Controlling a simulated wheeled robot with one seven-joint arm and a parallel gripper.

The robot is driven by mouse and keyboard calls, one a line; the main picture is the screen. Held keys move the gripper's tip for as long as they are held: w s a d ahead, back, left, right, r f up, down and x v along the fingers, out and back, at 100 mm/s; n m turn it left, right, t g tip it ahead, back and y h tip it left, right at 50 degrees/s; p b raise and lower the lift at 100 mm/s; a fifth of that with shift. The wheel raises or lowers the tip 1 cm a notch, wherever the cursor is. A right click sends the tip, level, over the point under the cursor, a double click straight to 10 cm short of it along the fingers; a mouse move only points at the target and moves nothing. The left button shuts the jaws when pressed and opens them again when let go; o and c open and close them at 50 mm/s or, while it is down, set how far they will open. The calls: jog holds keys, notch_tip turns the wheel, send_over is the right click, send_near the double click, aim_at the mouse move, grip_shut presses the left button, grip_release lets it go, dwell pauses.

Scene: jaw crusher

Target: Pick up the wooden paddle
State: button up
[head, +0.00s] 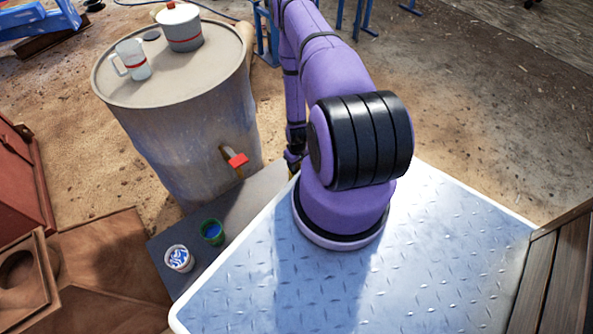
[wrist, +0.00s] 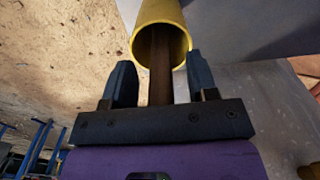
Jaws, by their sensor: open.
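In the wrist view, a brown wooden shaft (wrist: 160,70), which looks like the paddle's handle, stands between the two dark fingers of my gripper (wrist: 161,72). The fingers are open, with a gap on each side of the shaft. The far end of the shaft goes into a yellow tube or holder (wrist: 160,14), so the rest of it is hidden. In the head view my arm hides most of the gripper, and the paddle cannot be made out there.
A large drum (head: 190,130) carries a white mug (head: 133,60) and a lidded pot (head: 180,28). A red-tipped piece (head: 238,160) sticks out at its side. A green cup (head: 212,231) and a white cup (head: 179,258) stand on the grey surface (head: 258,196) below.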

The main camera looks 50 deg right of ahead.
jog(key=shift+f, duration=0.35)
grip_shut()
jog(key=shift+r, duration=0.1)
